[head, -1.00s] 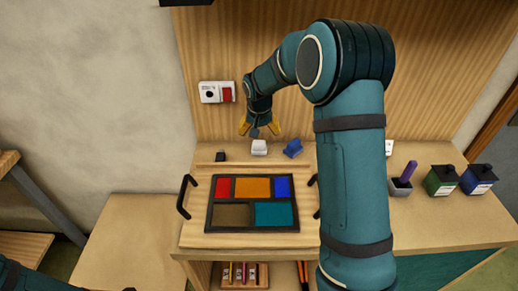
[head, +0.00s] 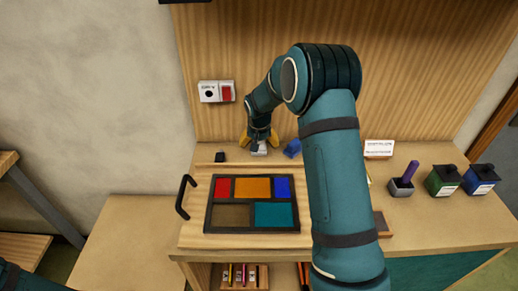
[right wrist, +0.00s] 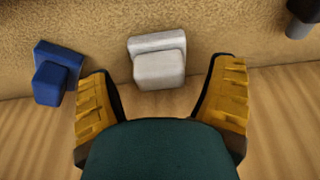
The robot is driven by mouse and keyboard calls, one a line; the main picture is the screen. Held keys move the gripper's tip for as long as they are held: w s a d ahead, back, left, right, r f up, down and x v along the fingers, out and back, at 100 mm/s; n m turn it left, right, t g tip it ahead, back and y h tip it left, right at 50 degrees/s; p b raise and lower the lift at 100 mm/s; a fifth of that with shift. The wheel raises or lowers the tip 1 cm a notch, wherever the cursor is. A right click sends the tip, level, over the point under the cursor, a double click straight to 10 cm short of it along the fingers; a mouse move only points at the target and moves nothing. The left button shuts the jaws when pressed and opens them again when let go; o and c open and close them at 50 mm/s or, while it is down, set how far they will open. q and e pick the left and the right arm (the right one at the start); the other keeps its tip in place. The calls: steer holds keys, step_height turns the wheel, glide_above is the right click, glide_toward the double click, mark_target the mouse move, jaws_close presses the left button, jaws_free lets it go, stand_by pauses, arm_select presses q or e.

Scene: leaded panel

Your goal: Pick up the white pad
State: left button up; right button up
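The white pad (right wrist: 158,62) lies on the wooden bench close to the back wall, between my right gripper's yellow fingers in the right wrist view, with a gap on both sides. In the head view the white pad (head: 259,150) is partly hidden by the right gripper (head: 259,139), which is over it from above. My right gripper (right wrist: 161,105) is open and empty. It does not visibly touch the pad. Part of my left arm shows at the lower left of the head view; its gripper is out of view.
A blue pad (head: 292,148) sits just right of the white one; a small black object (head: 220,157) sits left. In front is the leaded panel (head: 252,203) in a tray with a black handle (head: 183,197). A purple tool (head: 409,172) and jars (head: 442,181) stand right.

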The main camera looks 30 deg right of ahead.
steer(key=c, duration=1.1)
steer(key=shift+r, duration=0.1)
steer(key=shift+c, duration=0.2)
step_height(320, 180, up, 10)
steer(key=shift+f+p, duration=0.1)
steer(key=shift+p, duration=0.65)
steer(key=o, duration=0.5)
steer(key=c, duration=0.4)
